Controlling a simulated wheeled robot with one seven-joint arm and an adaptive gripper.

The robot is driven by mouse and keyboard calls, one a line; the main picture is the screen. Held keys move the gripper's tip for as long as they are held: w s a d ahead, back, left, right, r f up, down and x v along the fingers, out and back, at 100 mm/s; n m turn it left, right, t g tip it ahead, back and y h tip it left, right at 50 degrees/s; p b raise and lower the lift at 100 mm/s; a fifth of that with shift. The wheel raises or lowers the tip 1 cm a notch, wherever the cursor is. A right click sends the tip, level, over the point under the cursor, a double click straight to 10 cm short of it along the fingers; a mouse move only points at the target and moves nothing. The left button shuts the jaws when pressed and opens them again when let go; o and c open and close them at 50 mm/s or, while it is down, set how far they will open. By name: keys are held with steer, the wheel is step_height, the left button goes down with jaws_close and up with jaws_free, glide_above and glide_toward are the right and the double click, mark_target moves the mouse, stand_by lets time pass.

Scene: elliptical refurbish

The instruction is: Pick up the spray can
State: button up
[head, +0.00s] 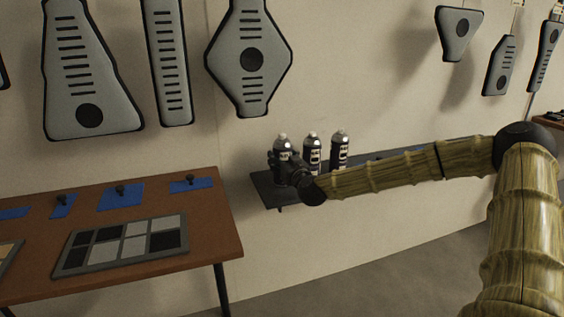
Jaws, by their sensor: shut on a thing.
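Three dark spray cans with pale labels and light caps stand in a row at a small dark wall shelf (263,188). My gripper (284,165) is at the left spray can (282,146), shut on its lower part. That can looks upright, and its base is hidden by my gripper. I cannot tell whether it is lifted off the shelf. The middle spray can (313,150) and the right spray can (340,147) stand close to its right. My arm hides part of the shelf in front of them.
A brown table (225,238) at the left holds blue pads (121,196) with dark knobs and a tray of grey and black swatches (70,267). Grey panels (250,58) hang on the wall above. The wall stands close behind the cans.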

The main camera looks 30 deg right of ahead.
step_height(320, 180, up, 3)
steer(key=shift+s+r+p, duration=0.1)
steer(key=shift+r+p, duration=0.05)
steer(key=shift+p, duration=0.3)
steer(key=p, duration=0.6)
glide_toward(282, 150)
steer(key=shift+s+d, duration=1)
steer(key=shift+s, duration=0.55)
steer(key=shift+o, duration=1.4)
steer(key=c, duration=0.6)
